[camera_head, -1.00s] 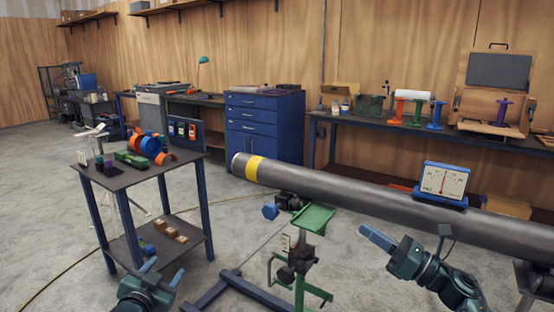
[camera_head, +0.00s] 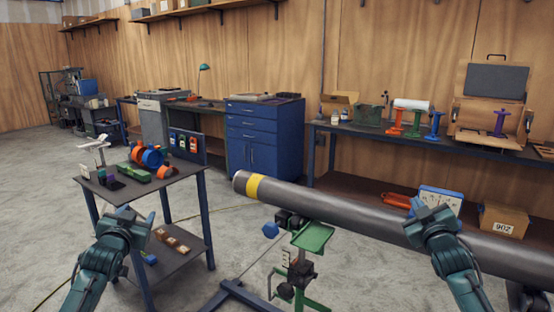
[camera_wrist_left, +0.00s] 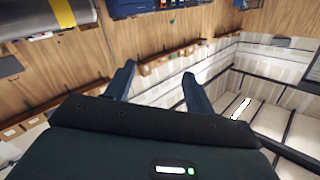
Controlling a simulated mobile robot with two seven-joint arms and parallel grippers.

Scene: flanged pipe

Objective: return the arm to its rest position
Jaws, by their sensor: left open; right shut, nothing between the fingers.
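My left gripper (camera_head: 134,216) is at the lower left of the head view, in front of the small side table. In the left wrist view its two fingers (camera_wrist_left: 157,88) are apart with nothing between them. My right gripper (camera_head: 430,203) is raised in front of the pipe (camera_head: 340,208) at the right and hides part of the white-faced gauge (camera_head: 440,200) behind it. Its fingers are hard to make out, and it holds nothing that I can see. The grey pipe has a yellow band near its left end and lies across a green stand (camera_head: 315,237).
The dark side table (camera_head: 185,178) carries orange and blue rings (camera_head: 152,157) and green parts; its lower shelf holds small blocks. A blue drawer cabinet (camera_head: 262,135) and a long workbench (camera_head: 400,141) stand along the wall. Open floor lies at the left.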

